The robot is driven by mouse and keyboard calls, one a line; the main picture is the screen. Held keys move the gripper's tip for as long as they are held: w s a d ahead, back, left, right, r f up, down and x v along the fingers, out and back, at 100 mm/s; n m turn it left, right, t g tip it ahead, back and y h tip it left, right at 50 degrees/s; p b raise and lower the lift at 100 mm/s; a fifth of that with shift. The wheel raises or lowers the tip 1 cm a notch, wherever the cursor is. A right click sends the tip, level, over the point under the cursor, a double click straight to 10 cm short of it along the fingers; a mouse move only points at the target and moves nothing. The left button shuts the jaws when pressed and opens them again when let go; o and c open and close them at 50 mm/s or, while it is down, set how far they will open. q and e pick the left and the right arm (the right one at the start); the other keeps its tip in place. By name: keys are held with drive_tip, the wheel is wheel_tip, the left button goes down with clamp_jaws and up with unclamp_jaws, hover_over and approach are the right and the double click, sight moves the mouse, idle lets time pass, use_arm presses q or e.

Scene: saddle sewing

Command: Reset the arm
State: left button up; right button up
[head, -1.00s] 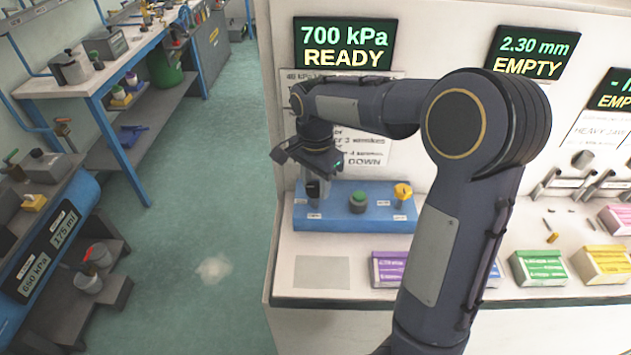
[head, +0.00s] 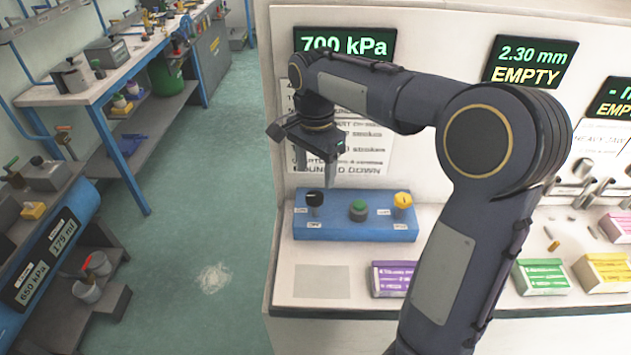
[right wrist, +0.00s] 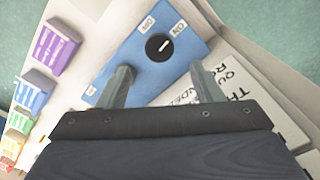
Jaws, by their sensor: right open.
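My right gripper (head: 345,176) is open and empty above the blue control box (head: 362,230), fingers pointing down. The box carries a black knob (head: 314,199) at left, a green button (head: 358,208) in the middle and a yellow knob (head: 402,200) at right. The fingers are apart from the black knob. In the right wrist view the open fingers (right wrist: 163,82) show with the black knob (right wrist: 159,47) beyond them, near its ON and OFF labels. My right arm hides part of the panel. My left gripper is out of view.
A display (head: 344,44) reads 700 kPa; my arm covers its lower line. Another display (head: 528,62) reads 2.30 mm EMPTY. Purple (head: 392,279), green (head: 541,277) and yellow (head: 603,272) boxes line the bench front. Open floor (head: 200,225) lies to the left.

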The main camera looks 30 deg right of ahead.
drive_tip(key=shift+r, duration=0.6)
